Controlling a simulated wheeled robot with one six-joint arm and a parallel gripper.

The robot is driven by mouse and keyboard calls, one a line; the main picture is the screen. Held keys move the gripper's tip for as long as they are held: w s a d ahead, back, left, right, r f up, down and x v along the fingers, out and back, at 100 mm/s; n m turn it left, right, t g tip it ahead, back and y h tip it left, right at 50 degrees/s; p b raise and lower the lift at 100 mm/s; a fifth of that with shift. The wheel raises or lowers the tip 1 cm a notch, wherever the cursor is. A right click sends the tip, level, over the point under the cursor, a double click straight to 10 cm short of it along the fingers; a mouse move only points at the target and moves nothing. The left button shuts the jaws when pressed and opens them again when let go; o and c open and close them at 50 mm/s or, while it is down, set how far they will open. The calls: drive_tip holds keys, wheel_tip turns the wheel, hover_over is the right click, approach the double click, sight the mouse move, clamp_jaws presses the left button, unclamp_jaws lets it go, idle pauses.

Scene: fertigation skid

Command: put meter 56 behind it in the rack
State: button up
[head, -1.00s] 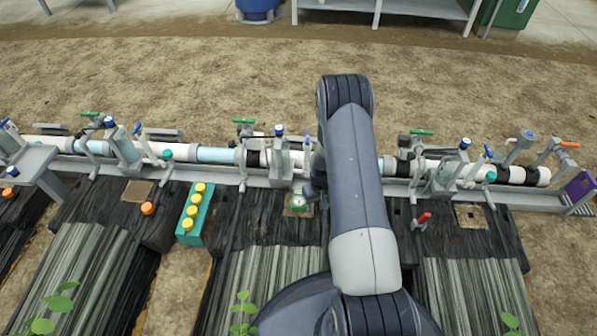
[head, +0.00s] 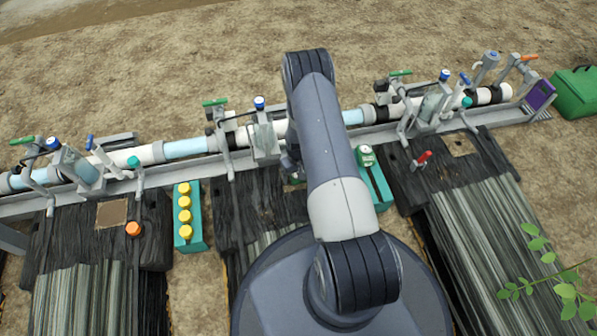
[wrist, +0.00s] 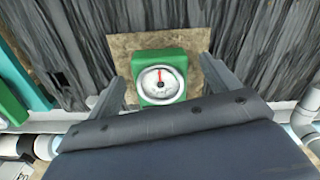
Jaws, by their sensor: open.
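A green meter with a round white dial and red needle (wrist: 160,80) sits on a brown square patch (wrist: 200,48) in the wrist view. My gripper (wrist: 165,72) is open, with one finger on each side of it; contact cannot be told. In the head view my arm hides most of this meter and the gripper. A teal rack (head: 378,190) stands right of my arm, with another green-and-white meter (head: 367,155) at its far end and a dark slot nearer to me. Part of the rack shows at the left of the wrist view (wrist: 28,82). No number is readable.
A teal block with several yellow caps (head: 189,232) stands to the left. A pipe line with valves (head: 185,147) runs behind the black-covered beds. A red handle (head: 423,158) stands right of the rack. A green case (head: 577,93) lies far right.

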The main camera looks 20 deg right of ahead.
drive_tip(key=c, duration=1.1)
drive_tip(key=shift+r+p, duration=3.05)
drive_tip(key=shift+r, duration=2.5)
drive_tip(key=shift+c, duration=0.2)
